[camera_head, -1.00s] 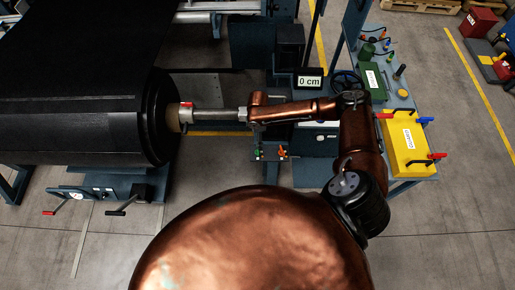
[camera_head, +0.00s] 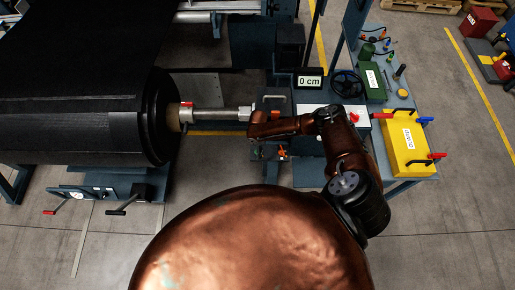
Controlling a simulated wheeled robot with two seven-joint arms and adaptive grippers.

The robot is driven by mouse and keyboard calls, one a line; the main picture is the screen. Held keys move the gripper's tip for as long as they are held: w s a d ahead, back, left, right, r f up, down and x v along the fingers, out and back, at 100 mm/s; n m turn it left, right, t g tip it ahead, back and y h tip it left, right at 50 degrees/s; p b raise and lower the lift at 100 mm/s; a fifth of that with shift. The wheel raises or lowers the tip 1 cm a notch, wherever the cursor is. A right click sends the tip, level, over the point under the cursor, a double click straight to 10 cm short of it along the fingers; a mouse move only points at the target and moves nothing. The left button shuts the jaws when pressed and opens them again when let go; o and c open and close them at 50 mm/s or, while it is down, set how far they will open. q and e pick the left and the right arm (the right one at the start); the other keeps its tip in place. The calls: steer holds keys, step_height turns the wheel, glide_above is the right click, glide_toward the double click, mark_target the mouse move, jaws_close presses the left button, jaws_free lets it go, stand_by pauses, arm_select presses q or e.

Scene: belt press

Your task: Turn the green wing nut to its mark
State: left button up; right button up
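The green wing nut (camera_head: 258,154) is on the front of the machine, left of an orange wing nut (camera_head: 282,152). Only a little of it shows below the end of my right arm, and its mark cannot be made out. My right arm comes in from the right and bends left, its copper wrist end just above and behind the green wing nut. The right gripper's fingers are too dark and covered to read, and contact with the nut cannot be told. My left gripper is not in view.
A large black roll (camera_head: 80,120) fills the left, its shaft (camera_head: 215,114) reaching toward my wrist. A display (camera_head: 309,81) reads 0 cm beside a black handwheel (camera_head: 347,84). A yellow box (camera_head: 405,143) and a green box (camera_head: 372,82) stand on the right bench.

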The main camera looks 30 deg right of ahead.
steer(key=shift+c, duration=0.2)
steer(key=c, duration=1.1)
steer(key=shift+m, duration=0.3)
steer(key=m+p, duration=0.2)
steer(key=m, duration=0.1)
steer(key=shift+r+m, duration=0.1)
steer(key=shift+m, duration=0.2)
steer(key=m+p, duration=0.2)
steer(key=m, duration=0.3)
steer(key=shift+p, duration=0.3)
steer(key=m+p, duration=0.2)
steer(key=m, duration=0.3)
steer(key=shift+m, duration=0.4)
steer(key=shift+w+m+p, duration=0.1)
steer(key=shift+m+p, duration=0.6)
steer(key=shift+m, duration=1.4)
